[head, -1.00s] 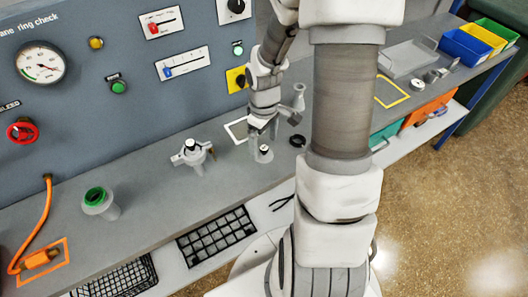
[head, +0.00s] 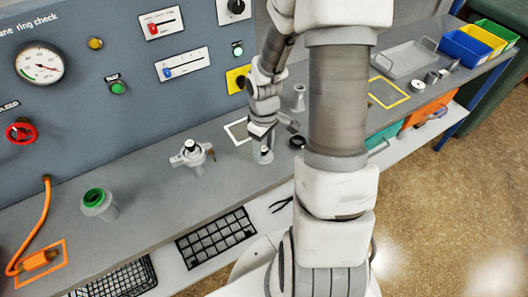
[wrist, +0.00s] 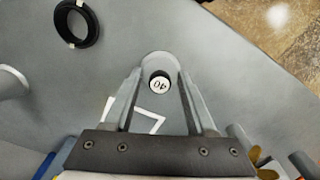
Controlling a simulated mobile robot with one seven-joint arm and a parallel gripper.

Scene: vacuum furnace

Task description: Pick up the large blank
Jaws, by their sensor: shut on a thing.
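The large blank looks to be the grey upright cylinder (head: 264,157) under my gripper in the head view. In the wrist view its round top (wrist: 160,62) has a dark recess with a white disc marked 40. My gripper (wrist: 159,85) has one finger on each side of it and is shut on it. In the head view my gripper (head: 263,140) hides part of the cylinder's top. Whether its base touches the bench cannot be told.
A black ring (wrist: 76,22) lies near the cylinder on the grey bench (head: 150,200). A three-armed fitting (head: 192,156) and a green-topped cup (head: 98,203) stand to the left. A small grey post (head: 298,98) stands behind. A tray (head: 408,60) and bins are farther right.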

